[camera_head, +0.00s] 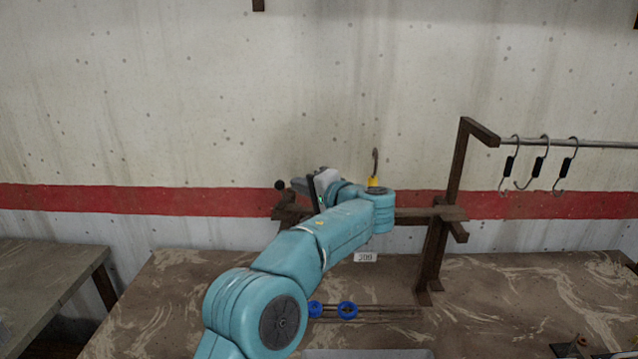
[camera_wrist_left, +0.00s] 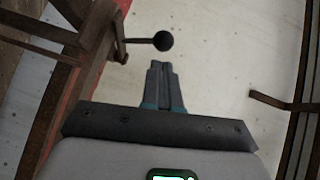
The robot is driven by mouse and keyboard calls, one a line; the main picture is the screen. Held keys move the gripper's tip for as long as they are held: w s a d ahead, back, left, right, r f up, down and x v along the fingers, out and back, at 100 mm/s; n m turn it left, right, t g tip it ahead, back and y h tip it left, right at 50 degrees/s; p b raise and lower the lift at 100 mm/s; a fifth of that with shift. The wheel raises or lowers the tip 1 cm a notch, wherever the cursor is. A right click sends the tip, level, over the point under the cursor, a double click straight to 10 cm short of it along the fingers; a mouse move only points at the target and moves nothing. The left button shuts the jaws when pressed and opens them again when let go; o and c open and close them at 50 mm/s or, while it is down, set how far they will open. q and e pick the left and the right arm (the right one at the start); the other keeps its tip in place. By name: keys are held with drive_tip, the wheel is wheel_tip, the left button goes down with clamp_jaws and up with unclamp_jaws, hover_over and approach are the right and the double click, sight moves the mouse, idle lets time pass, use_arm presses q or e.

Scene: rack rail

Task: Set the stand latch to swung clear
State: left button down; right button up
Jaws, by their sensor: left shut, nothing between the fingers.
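The stand (camera_head: 440,240) is a rusty brown frame on the table, with an upright post and a crossbar partly hidden behind my left arm. A lever with a round black knob, which looks like the stand latch, is at the crossbar's left end; its knob (camera_head: 280,185) shows just left of my gripper. In the left wrist view the knob (camera_wrist_left: 162,41) sits on a thin rod reaching right from a rusty bracket, just beyond my fingertips. My left gripper (camera_wrist_left: 159,66) is shut and empty, with a visible gap to the knob. My right gripper is not in view.
A rail (camera_head: 600,144) at the right carries dark-handled hooks (camera_head: 540,165). A hook with a yellow base (camera_head: 374,182) shows behind my arm. Blue rings (camera_head: 347,310) sit near thin rods on the table (camera_head: 500,300). A "209" label (camera_head: 365,257) is below the crossbar.

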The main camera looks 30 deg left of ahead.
sight(278, 189)
use_arm(q)
drive_tip(key=shift+s+a+f, duration=0.1)
drive_tip(key=shift+s+a, duration=0.2)
drive_tip(key=shift+a, duration=0.2)
drive_tip(key=shift+s, duration=0.1)
drive_tip(key=a+m+t+b, duration=0.1)
drive_tip(key=b, duration=0.2)
drive_tip(key=s+a+m+t+h+b, duration=0.1)
drive_tip(key=t+b, duration=0.1)
drive_tip(key=b, duration=0.1)
drive_tip(key=s+a+f+m+t+h+b, duration=0.1)
drive_tip(key=t+b, duration=0.1)
drive_tip(key=b, duration=0.1)
drive_tip(key=shift+s+m+b, duration=0.1)
drive_tip(key=shift+m+b, duration=0.2)
drive_tip(key=shift+m, duration=0.1)
drive_tip(key=a+r+m+t+h, duration=0.1)
drive_tip(key=a+m+t+h, duration=0.4)
drive_tip(key=a, duration=0.3)
drive_tip(key=shift+a+m+h, duration=0.2)
drive_tip(key=shift+m+h, duration=0.2)
drive_tip(key=shift+h, duration=0.3)
drive_tip(key=shift+a, duration=0.1)
